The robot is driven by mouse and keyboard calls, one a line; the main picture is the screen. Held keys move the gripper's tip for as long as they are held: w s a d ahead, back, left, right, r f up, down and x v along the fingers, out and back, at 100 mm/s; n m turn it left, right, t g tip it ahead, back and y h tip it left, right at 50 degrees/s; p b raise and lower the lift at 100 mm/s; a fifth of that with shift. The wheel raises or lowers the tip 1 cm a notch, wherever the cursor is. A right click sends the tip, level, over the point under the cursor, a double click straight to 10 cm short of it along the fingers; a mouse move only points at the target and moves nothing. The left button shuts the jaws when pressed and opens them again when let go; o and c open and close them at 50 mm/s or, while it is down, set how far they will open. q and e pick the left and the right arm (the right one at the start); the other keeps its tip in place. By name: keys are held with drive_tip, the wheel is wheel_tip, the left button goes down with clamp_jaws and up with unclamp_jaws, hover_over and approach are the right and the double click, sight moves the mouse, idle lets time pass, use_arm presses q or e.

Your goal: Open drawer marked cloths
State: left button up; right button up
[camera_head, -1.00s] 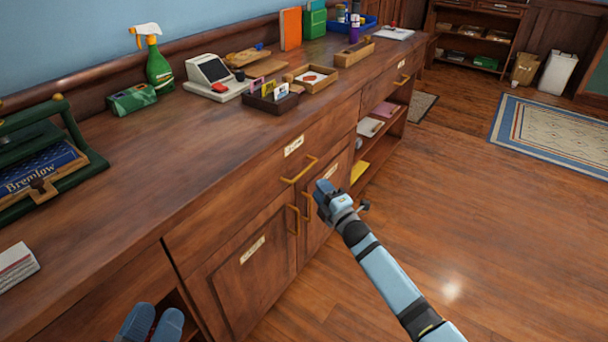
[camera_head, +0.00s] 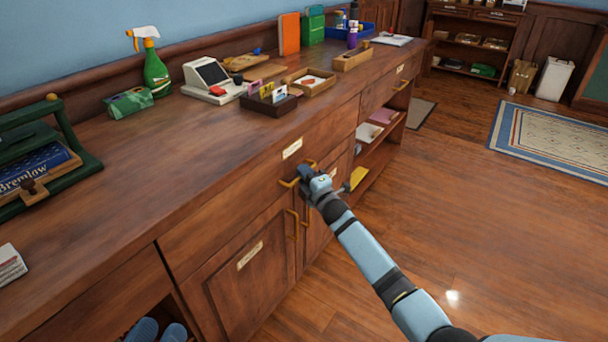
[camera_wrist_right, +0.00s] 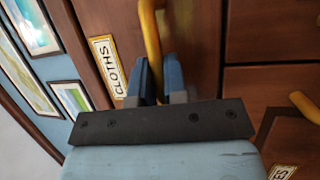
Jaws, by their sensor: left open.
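The drawer with the CLOTHS label (camera_wrist_right: 108,66) is in the wooden counter; its label plate (camera_head: 292,148) shows above the handle in the head view. The drawer front looks flush with the counter. Its brass bar handle (camera_wrist_right: 152,45) runs between the blue fingers of my right gripper (camera_wrist_right: 160,80), which are close together on it. In the head view my right gripper (camera_head: 309,175) is at the right end of this handle (camera_head: 288,183) and hides part of it.
Cupboard doors with upright brass handles (camera_head: 291,223) are just below the drawer. Another handled drawer (camera_head: 402,84) and open shelves (camera_head: 378,130) lie farther right. The floor (camera_head: 470,200) is clear.

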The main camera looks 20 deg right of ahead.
clamp_jaws()
use_arm(q)
wheel_tip(320, 180, up, 6)
drive_tip(key=t+p, duration=0.2)
drive_tip(key=p, duration=0.3)
drive_tip(key=s+a+f+g+y+p, duration=0.1)
drive_tip(key=a+f+g+y+p, duration=0.1)
drive_tip(key=f, duration=0.4)
drive_tip(key=s+a+f+g+y+p, duration=0.1)
drive_tip(key=a+f+g+y+p, duration=0.1)
drive_tip(key=f, duration=0.4)
drive_tip(key=shift+s+a+f+n+g+y+p, duration=0.15)
drive_tip(key=shift+s+a+n+g+y+p, duration=0.2)
drive_tip(key=shift+a+g+p, duration=0.75)
use_arm(e)
drive_tip(key=s+d, duration=0.9)
drive_tip(key=s, duration=0.3)
drive_tip(key=s+d, duration=0.9)
drive_tip(key=s, duration=0.2)
drive_tip(key=shift+s+d, duration=0.25)
drive_tip(key=shift+s, duration=0.1)
use_arm(q)
drive_tip(key=shift+w+d, duration=0.1)
drive_tip(key=shift+d, duration=0.1)
